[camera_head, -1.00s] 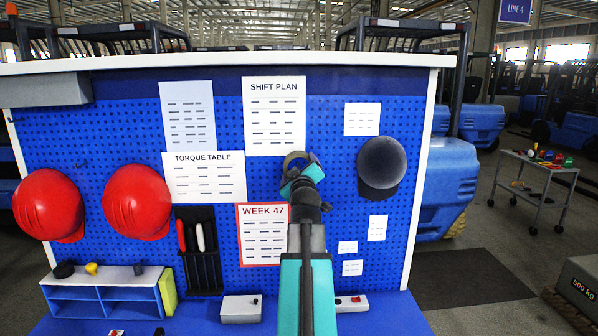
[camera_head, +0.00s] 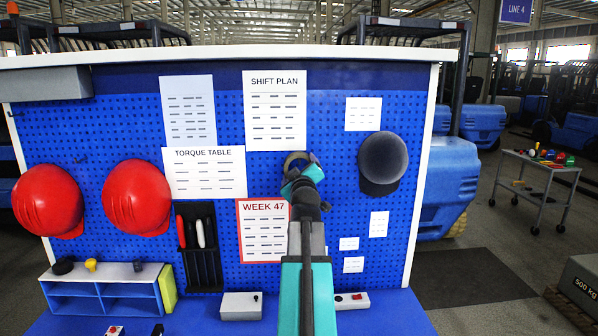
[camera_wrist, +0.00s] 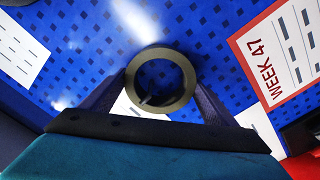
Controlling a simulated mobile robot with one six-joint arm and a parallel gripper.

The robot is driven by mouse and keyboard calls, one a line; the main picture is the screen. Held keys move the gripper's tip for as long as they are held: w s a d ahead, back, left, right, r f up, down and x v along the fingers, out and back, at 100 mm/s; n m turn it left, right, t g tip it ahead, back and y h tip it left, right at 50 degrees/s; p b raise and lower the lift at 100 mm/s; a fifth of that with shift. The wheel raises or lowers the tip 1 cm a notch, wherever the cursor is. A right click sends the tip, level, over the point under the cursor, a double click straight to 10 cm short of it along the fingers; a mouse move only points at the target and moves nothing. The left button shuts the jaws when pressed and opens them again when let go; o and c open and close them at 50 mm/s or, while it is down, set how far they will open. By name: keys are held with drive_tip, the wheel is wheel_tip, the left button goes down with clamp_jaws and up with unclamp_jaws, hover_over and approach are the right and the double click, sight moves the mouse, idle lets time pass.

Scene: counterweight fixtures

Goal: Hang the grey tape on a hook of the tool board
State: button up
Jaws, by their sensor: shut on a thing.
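The grey tape (camera_head: 287,161) is a ring held upright in front of the blue tool board (camera_head: 328,112), below the shift plan sheet. My gripper (camera_head: 301,174) is shut on it. In the wrist view the tape (camera_wrist: 130,80) sits between the two fingers of my gripper (camera_wrist: 160,88), with blue board showing through its hole. A small dark shape shows low inside the hole; I cannot tell whether it is a hook. Whether the tape touches the board is unclear.
Two red helmets (camera_head: 137,198) hang at left and a dark cap (camera_head: 382,163) hangs close to the right of my gripper. Paper sheets surround it, including the Week 47 sheet (camera_head: 262,232). A shelf (camera_head: 105,292) and small boxes stand on the blue bench below.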

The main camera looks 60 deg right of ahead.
idle(0.4)
drive_tip(key=o, duration=1.1)
drive_tip(key=shift+a, duration=0.15)
drive_tip(key=shift+b+v, duration=6)
drive_tip(key=shift+v, duration=0.8)
drive_tip(key=shift+s, duration=0.1)
